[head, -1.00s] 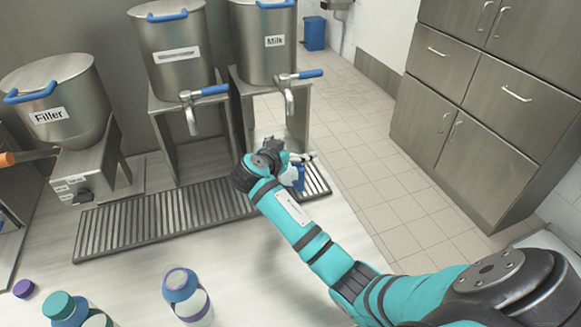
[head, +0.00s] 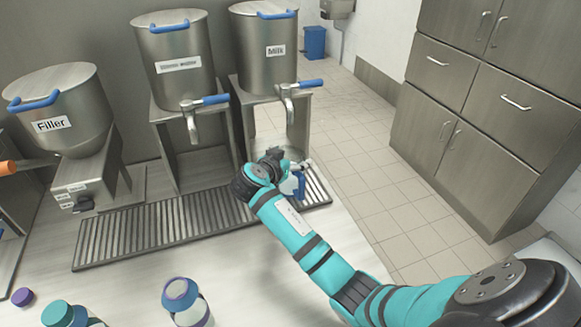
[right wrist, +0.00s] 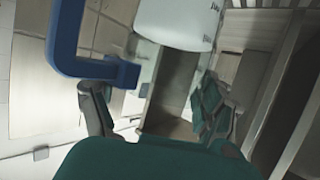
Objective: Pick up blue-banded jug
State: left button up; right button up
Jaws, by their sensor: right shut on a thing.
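The blue-banded jug shows partly in the head view, its blue part (head: 298,184) at the end of my right arm, by the drip grate below the Milk tap. In the right wrist view its thick blue handle (right wrist: 90,62) is at the upper left and its pale body (right wrist: 178,24) at the top middle. My right gripper (head: 290,166) is shut on the jug; its fingers (right wrist: 155,105) stand on either side in the right wrist view. The gripper and wrist hide much of the jug in the head view. My left gripper is not in view.
The Milk tank (head: 265,50) with its blue-handled tap (head: 289,95) stands behind the gripper. A second tank (head: 175,62) and the Filler (head: 58,112) are to the left. The drip grate (head: 150,228) runs along the counter. Bottles (head: 186,300) stand in front.

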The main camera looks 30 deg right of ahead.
jog(key=shift+r, duration=0.2)
notch_tip(320, 180, up, 4)
jog(key=p, duration=0.3)
jog(key=s+a+p, duration=0.1)
jog(key=s+a, duration=0.7)
jog(key=a, duration=0.5)
jog(key=shift+s+a+r+p, duration=0.25)
jog(key=shift+s+r+p, duration=0.05)
jog(key=shift+s+r, duration=0.1)
